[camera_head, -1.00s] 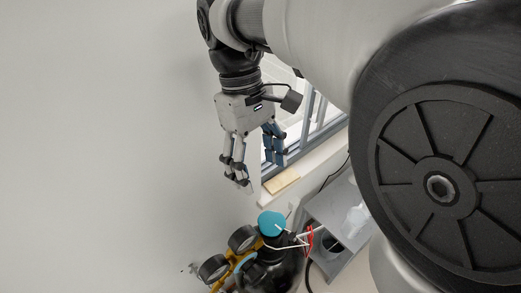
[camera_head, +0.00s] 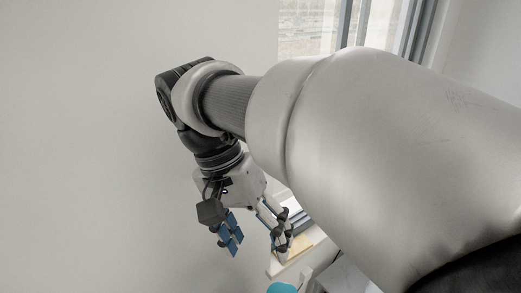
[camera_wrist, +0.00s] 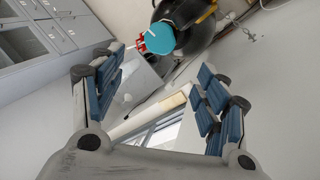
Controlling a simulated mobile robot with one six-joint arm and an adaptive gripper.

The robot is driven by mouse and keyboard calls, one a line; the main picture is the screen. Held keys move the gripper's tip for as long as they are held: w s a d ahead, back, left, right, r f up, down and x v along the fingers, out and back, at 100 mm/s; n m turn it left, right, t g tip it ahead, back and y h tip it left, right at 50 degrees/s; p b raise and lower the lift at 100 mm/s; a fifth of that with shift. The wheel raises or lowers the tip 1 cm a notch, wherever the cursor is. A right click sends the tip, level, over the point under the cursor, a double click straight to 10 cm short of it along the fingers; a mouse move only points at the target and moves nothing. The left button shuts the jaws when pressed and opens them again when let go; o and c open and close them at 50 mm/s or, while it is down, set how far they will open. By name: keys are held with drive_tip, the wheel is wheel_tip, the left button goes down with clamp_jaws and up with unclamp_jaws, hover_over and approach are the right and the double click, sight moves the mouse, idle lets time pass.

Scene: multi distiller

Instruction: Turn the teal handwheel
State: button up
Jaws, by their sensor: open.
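The teal handwheel (camera_head: 283,287) shows only as a teal edge at the bottom of the head view, below my gripper. In the wrist view the teal handwheel (camera_wrist: 160,39) is a round teal disc at the top middle, on dark equipment with yellow parts. A red part touches its left edge in that view. My gripper (camera_head: 258,248) hangs above it in the head view, with its fingers pointing down. In the wrist view my gripper (camera_wrist: 155,95) has its blue-padded fingers wide apart with nothing between them. The handwheel lies beyond the fingertips, apart from them.
A window (camera_head: 315,30) with a sill stands behind the arm. A wooden board (camera_head: 292,250) lies by the sill. Grey cabinets (camera_wrist: 50,30) stand at the upper left of the wrist view. The dark equipment (camera_wrist: 187,20) surrounds the handwheel. The wall at left is bare.

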sight(279, 290)
drive_tip(key=b+x, duration=0.1)
drive_tip(key=x, duration=1.3)
drive_tip(key=shift+s+f, duration=0.15)
drive_tip(key=shift+c, duration=0.5)
